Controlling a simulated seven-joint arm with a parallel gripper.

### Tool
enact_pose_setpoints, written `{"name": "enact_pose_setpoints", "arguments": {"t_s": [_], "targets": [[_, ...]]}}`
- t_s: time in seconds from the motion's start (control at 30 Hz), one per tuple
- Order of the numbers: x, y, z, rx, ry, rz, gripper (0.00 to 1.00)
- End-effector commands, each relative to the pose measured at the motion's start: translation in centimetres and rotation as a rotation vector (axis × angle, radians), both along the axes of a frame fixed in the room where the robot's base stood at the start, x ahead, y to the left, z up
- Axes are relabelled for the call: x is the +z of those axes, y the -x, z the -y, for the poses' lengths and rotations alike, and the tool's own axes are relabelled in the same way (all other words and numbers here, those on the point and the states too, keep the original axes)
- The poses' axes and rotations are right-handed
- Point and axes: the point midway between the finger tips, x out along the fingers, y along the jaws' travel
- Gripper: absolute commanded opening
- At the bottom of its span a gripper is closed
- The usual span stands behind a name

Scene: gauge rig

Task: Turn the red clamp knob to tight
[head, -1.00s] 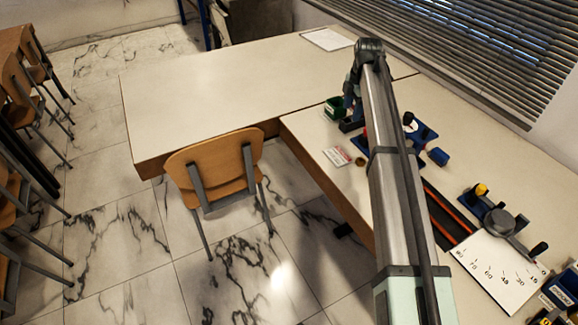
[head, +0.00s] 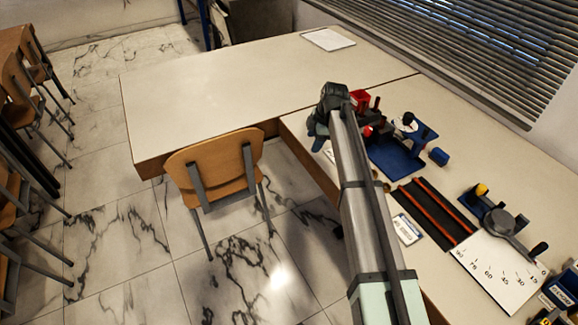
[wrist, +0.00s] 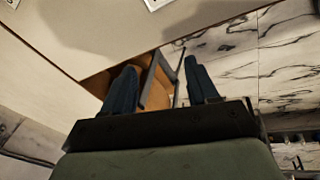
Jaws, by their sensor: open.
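The blue fixture (head: 395,160) stands on the right-hand table. Small red parts (head: 368,131) show at its far left end, partly behind my arm. One may be the red clamp knob, but they are too small for me to tell its shape or setting. My gripper (head: 318,143) is at the table's left edge, to the left of the fixture and apart from it. In the wrist view my gripper (wrist: 160,65) has its two blue fingers spread with nothing between them. That view shows the table edge, chair and floor, and no red knob.
A black tray with red rails (head: 435,213), a white card (head: 407,229) and a dial rig with a yellow knob (head: 481,190) lie nearer on the right. A red box (head: 359,98) is close behind my wrist. A chair (head: 215,168) stands below left. The far table (head: 230,85) is mostly clear.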

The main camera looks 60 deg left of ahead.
Motion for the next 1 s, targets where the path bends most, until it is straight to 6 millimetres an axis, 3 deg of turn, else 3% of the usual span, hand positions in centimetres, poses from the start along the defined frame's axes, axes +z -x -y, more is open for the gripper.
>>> {"name": "enact_pose_setpoints", "arguments": {"t_s": [0.6,1.0], "targets": [[-6.2,7.6,0.1,-0.149,-0.062,-0.146,0.59],[-8.2,9.8,0.2,-0.214,-0.071,-0.209,0.59]]}}
